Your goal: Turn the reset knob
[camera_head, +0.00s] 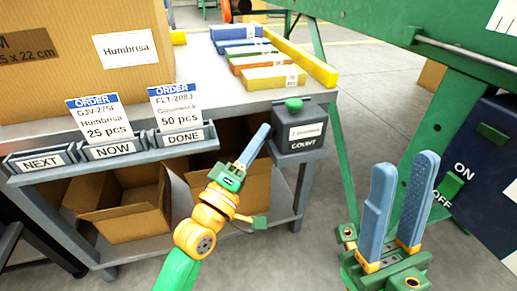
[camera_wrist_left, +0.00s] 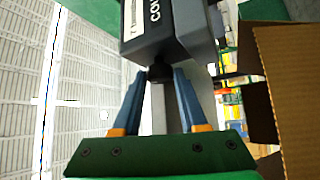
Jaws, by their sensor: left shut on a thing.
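The dark grey counter box (camera_head: 318,118) with a "COUNT" label and a green button (camera_head: 294,103) on top sits at the table's right end; it also shows in the left wrist view (camera_wrist_left: 185,25). A small dark knob (camera_wrist_left: 160,73) sticks out of the box. My left gripper (camera_head: 264,130) reaches the box's left side. In the left wrist view, its blue fingers (camera_wrist_left: 160,76) are shut on the knob, one on each side. The knob is hidden in the head view. My right gripper (camera_head: 406,164) is open and empty, its blue fingers apart, at lower right.
Order cards stand in a grey rail (camera_head: 110,150) along the table front. A large carton (camera_head: 90,40) and several coloured box stacks (camera_head: 275,78) are on the table. Open cartons (camera_head: 125,205) lie beneath. A dark panel with an ON/OFF switch (camera_head: 452,185) stands at right.

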